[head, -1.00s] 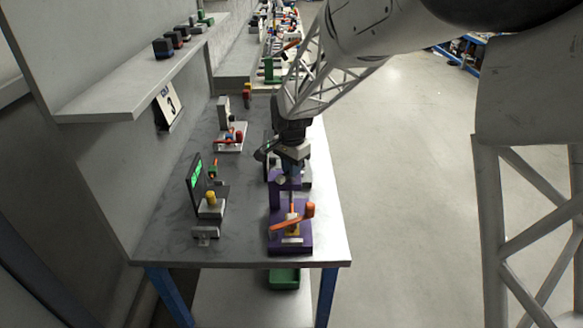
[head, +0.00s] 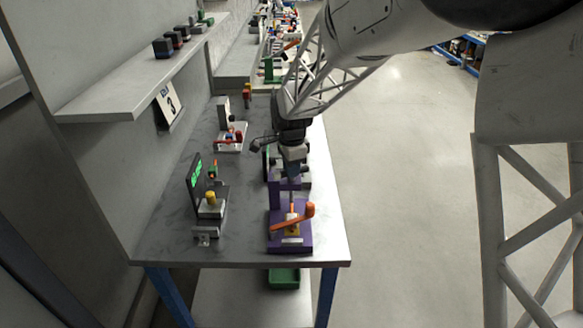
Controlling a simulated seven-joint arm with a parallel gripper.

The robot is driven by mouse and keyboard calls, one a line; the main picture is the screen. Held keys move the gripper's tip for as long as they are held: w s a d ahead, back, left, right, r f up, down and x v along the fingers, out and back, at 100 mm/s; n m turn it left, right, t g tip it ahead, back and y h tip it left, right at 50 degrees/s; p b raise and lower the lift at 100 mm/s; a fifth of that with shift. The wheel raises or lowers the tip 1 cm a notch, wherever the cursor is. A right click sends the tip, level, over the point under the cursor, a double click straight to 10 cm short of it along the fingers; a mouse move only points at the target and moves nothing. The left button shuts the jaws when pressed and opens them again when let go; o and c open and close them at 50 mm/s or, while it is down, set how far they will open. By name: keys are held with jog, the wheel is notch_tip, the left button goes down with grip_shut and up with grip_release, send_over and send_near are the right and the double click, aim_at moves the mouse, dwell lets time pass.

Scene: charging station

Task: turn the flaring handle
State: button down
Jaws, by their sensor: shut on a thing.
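A purple fixture (head: 275,240) stands near the front right of the bench, with an upright at its back. An orange lever (head: 285,222) with a rounded knob lies across its front, over a small yellow part. My gripper (head: 293,180) points down over the top of the fixture, at the upper end of a thin vertical spindle (head: 291,198). It is shut on the flaring handle at the top of that spindle. The fingers and wrist hide most of the handle, and its exact angle cannot be told.
Left of the fixture are a dark screen with green text (head: 195,172), a yellow-topped block (head: 211,205) and a small metal bracket (head: 205,234). A white plate with an orange-red part (head: 231,138) lies farther back. The bench's front right corner (head: 333,252) is clear.

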jog(key=c, duration=1)
grip_release()
jog(key=shift+c, duration=0.2)
jog(key=shift+r, duration=0.1)
jog(key=shift+r, duration=3.8)
